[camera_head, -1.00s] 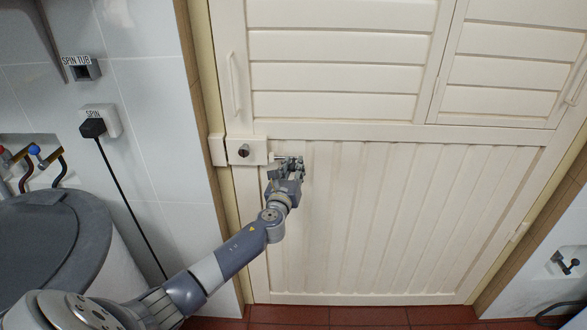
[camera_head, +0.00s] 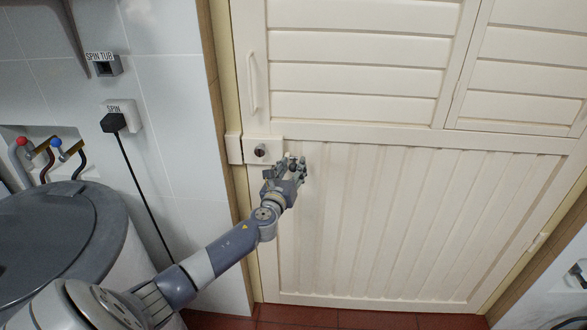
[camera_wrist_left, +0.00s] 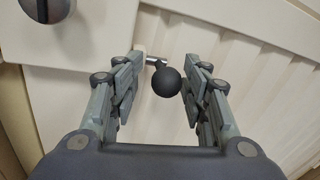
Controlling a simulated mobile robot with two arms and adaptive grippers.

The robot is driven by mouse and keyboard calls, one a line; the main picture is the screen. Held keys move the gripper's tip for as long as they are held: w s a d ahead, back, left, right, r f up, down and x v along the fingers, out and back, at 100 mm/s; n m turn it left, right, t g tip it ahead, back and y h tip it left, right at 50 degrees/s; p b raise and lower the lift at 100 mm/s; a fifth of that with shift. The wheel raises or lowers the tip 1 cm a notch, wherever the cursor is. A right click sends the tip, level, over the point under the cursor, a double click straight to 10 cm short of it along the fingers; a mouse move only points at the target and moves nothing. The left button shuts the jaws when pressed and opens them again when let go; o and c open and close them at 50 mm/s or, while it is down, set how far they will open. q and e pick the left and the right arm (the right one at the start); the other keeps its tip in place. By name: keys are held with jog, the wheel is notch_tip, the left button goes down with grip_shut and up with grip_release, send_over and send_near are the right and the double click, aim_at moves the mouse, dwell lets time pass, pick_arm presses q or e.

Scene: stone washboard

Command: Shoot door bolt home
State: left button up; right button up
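The door bolt's dark ball knob (camera_wrist_left: 166,82) sits on a short metal rod (camera_wrist_left: 155,61) coming from a white lock case in the left wrist view. The lock case (camera_head: 277,144) is on the left edge of the cream door (camera_head: 400,210), beside a white keeper (camera_head: 234,148) on the frame. My left gripper (camera_head: 290,164) is in front of the door, just right of the case. In the left wrist view its fingers (camera_wrist_left: 165,76) are open, one on each side of the knob, with gaps visible. The bolt's far end is hidden. My right gripper is not in view.
A dark round fitting (camera_head: 261,151) is on the lock case. A slim door handle (camera_head: 252,83) is above it. At left are a tiled wall (camera_head: 165,110), a plug with a hanging cable (camera_head: 113,123) and a grey-lidded tub (camera_head: 60,225). The door's right side is clear.

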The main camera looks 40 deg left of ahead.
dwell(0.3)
pick_arm(q)
jog(key=v, duration=0.8)
jog(key=shift+d, duration=0.1)
dwell(0.5)
